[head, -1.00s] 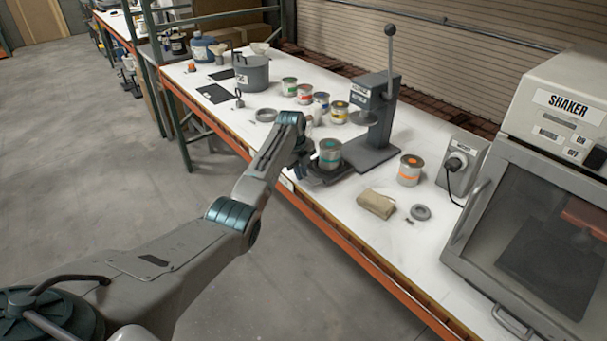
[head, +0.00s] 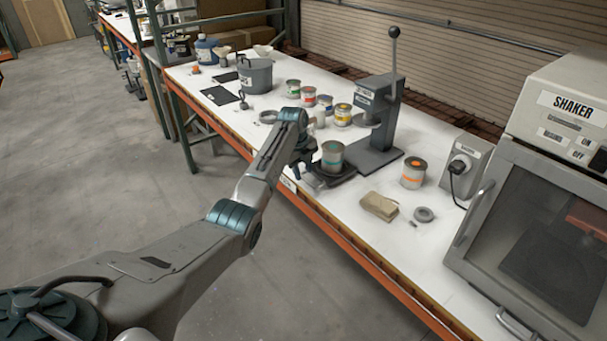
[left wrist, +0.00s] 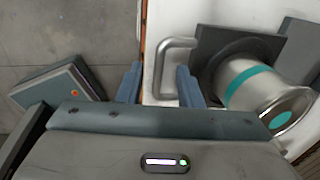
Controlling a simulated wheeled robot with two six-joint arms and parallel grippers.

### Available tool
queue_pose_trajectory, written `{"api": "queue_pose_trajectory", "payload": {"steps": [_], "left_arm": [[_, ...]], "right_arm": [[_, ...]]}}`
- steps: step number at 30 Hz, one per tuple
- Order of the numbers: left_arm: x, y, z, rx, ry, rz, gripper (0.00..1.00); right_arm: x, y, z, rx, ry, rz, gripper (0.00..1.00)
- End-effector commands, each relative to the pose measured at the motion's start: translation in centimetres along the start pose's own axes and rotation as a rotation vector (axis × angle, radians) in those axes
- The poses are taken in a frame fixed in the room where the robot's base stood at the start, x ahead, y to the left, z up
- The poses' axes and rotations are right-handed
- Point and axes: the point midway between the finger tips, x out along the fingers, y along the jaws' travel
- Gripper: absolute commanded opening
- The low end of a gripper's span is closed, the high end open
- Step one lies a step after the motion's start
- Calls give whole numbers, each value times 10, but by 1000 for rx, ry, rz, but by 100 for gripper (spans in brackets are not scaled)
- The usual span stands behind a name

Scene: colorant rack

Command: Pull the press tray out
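The press (head: 389,105) stands on the bench with its lever upright. Its dark tray (head: 338,178) sits at the bench's front side, in front of the press column. A silver can with a teal band (head: 332,156) stands on the tray, clear of the press head. My left gripper (head: 306,172) is at the tray's front. In the left wrist view, the grey tray handle (left wrist: 172,44) reaches between the two blue fingers (left wrist: 158,84), with gaps visible on both sides. The can (left wrist: 252,84) and tray edge (left wrist: 212,45) are right of the fingers. My right gripper is not in view.
The shaker (head: 545,190) fills the right end. Several coloured cans stand behind my gripper. The floor before the bench is clear.

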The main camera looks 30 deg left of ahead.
Motion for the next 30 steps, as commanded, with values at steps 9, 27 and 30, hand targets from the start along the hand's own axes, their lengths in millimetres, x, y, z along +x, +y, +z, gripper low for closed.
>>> {"api": "queue_pose_trajectory", "payload": {"steps": [9, 27, 30], "left_arm": [[-62, 0, 0, 1, -4, -5, 33], [-93, 0, -1, 1, -2, -1, 33], [-93, 0, -1, 1, -2, -2, 33]], "right_arm": [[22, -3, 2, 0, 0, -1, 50], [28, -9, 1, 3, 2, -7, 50], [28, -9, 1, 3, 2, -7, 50]]}}
